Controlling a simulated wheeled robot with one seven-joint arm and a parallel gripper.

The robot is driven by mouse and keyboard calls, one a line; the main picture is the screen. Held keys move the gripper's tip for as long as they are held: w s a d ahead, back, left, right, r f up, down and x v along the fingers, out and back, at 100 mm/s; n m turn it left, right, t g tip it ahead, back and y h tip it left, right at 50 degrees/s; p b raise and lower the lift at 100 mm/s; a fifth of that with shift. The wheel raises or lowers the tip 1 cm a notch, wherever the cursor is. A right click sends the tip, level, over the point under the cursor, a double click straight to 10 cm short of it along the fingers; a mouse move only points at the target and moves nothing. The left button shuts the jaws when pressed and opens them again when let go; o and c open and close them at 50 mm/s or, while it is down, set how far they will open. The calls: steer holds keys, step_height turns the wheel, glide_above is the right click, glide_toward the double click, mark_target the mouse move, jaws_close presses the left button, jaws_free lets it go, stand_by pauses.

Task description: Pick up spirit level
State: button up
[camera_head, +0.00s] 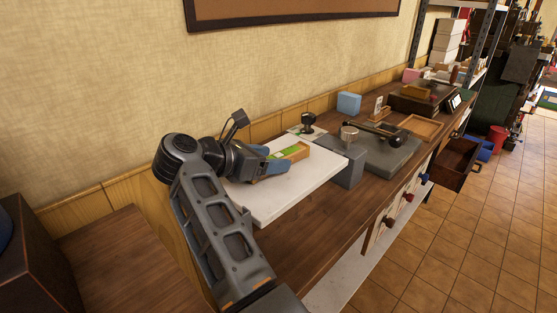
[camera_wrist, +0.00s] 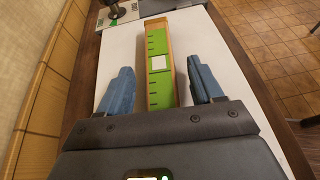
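The spirit level is a long green block with black marks, a pale square window and a wood-brown edge. It lies on a white board (camera_head: 283,202) on the bench, and it shows in the head view (camera_head: 291,153) partly behind my gripper. In the wrist view the spirit level (camera_wrist: 159,66) runs lengthwise between my gripper's two blue fingers. My gripper (camera_wrist: 157,84) is open, with a clear gap between each finger and the level. In the head view my gripper (camera_head: 277,163) is low over the white board. The level's near end is hidden by the gripper body.
A grey block (camera_head: 343,165) stands at the board's right edge, beside a dark grey plate (camera_head: 385,158). A black-knobbed stamp (camera_head: 308,122) stands behind the level. A blue box (camera_head: 348,103) is at the back. The wall borders the bench on the left; the board's front is bare.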

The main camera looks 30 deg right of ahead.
steer(key=c, duration=1.1)
steer(key=shift+r, duration=0.1)
